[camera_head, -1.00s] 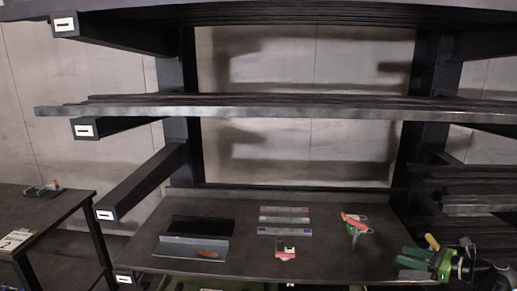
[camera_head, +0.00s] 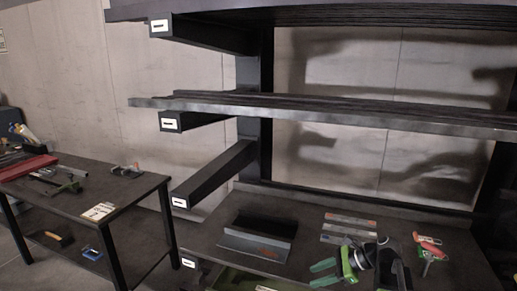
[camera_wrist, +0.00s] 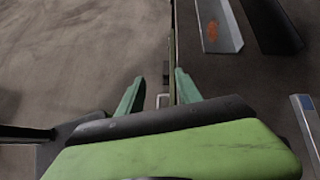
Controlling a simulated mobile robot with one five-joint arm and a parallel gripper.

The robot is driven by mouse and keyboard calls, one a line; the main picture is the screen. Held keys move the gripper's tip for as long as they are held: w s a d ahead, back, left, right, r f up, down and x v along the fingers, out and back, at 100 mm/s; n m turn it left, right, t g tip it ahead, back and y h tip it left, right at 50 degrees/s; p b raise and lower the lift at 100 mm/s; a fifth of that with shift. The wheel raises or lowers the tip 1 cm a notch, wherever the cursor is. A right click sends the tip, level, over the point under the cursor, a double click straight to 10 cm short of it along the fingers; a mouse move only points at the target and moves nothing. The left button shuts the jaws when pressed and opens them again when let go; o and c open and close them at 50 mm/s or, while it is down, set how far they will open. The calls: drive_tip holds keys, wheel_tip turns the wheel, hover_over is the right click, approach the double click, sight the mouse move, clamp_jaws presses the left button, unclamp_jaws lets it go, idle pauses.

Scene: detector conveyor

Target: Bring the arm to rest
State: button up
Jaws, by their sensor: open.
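My gripper (camera_head: 322,273) has green fingers and a black wrist. In the head view it is low, right of the middle, pointing left. It is open, with nothing visible between its fingers. In the wrist view the two green fingertips (camera_wrist: 158,92) stand apart over the front edge of the dark workbench (camera_wrist: 245,85), with bare floor to the left. The grey angle profile (camera_head: 255,245) lies beyond and left of the fingers in the head view. It also shows at the top of the wrist view (camera_wrist: 220,28).
Metal bars (camera_head: 350,222) and a red-and-green clamp (camera_head: 428,247) lie on the workbench near my wrist. Rack arms (camera_head: 215,175) jut out above it. A second table (camera_head: 125,198) with tools stands left. Floor between the tables is clear.

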drive_tip(key=s+a+f+n+g+h, duration=0.2)
drive_tip(key=s+a+f+n+h, duration=0.1)
drive_tip(key=a+n, duration=0.25)
drive_tip(key=s+a+f+n+g+h, duration=0.1)
drive_tip(key=s+a+f+n+h, duration=0.15)
drive_tip(key=a+n, duration=0.35)
drive_tip(key=s+d+f+n+h, duration=0.1)
drive_tip(key=d+f+n+h, duration=0.1)
drive_tip(key=d+n+h, duration=0.2)
drive_tip(key=d+n, duration=0.2)
drive_tip(key=n, duration=0.2)
drive_tip(key=shift+s+d+f, duration=0.2)
drive_tip(key=shift+d+f, duration=0.05)
drive_tip(key=shift+f, duration=0.15)
drive_tip(key=shift+c, duration=0.6)
drive_tip(key=shift+d, duration=0.1)
